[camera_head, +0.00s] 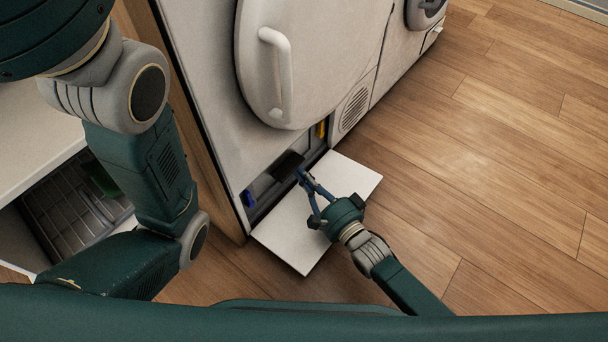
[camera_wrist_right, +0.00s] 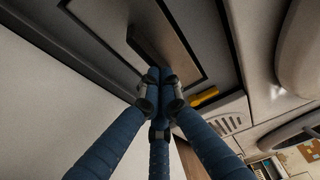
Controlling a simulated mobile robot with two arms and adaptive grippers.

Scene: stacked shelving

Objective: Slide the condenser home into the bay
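The condenser's grey front (camera_wrist_right: 110,35) sits in the bay (camera_head: 262,186) low in the white appliance, with a dark handle block (camera_head: 287,165) standing out from it. The handle also shows in the right wrist view (camera_wrist_right: 165,38). How deep the condenser sits is hard to tell. My right gripper (camera_head: 303,174) is at the bay opening beside the handle. Its blue fingers converge with their tips together in the wrist view (camera_wrist_right: 158,82), at the handle's near edge; I see nothing clearly between them. My left arm is in view at left, but its gripper is not.
A white flap (camera_head: 300,250) lies open in front of the bay, under my right gripper. A blue latch (camera_head: 248,198) and a yellow latch (camera_head: 321,129) flank the bay. A round door (camera_head: 310,60) is above. Wooden floor at right is clear.

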